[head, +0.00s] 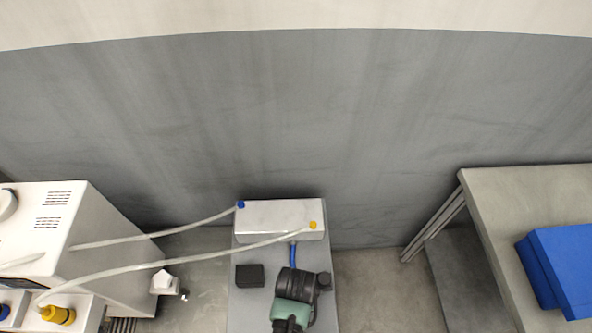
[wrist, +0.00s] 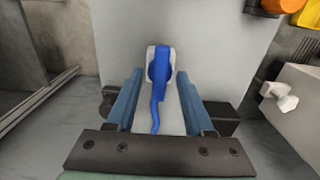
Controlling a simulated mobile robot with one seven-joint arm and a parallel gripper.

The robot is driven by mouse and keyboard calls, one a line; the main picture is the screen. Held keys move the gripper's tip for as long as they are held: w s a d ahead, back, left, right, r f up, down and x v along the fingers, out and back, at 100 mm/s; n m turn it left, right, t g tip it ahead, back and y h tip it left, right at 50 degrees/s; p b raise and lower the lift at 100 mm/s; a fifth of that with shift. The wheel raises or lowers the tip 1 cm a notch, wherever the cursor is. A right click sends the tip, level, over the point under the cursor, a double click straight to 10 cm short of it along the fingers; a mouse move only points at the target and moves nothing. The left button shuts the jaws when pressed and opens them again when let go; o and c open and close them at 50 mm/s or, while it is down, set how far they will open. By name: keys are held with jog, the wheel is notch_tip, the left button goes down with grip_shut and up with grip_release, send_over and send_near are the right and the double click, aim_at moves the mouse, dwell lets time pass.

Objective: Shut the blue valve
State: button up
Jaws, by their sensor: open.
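The blue valve (wrist: 160,68) sits on a small pale base on the grey stand (wrist: 190,25). My gripper (wrist: 160,73) is open, with one blue finger on each side of the valve and gaps between. I cannot tell how high the fingertips are above the stand.
A black block (head: 249,275) lies on the stand beside my gripper. Two pale tubes join the silver box to a white machine (head: 115,255) on the left. A white tap-like part (head: 163,279) sticks out there. A grey table (head: 500,195) with a blue box (head: 565,265) stands right.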

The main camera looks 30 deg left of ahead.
grip_shut()
dwell(0.3)
jog(key=shift+r+m+p, duration=0.1)
jog(key=shift+m+p, duration=0.25)
jog(key=shift+m, duration=0.05)
jog(key=m+p, duration=0.2)
jog(key=shift+m, duration=0.4)
jog(key=m+p, duration=0.2)
jog(key=m, duration=0.3)
jog(key=m+p, duration=0.1)
jog(key=m, duration=0.4)
jog(key=shift+p, duration=0.3)
jog(key=m, duration=0.4)
jog(key=shift+p, duration=0.35)
jog(key=shift+m, duration=0.3)
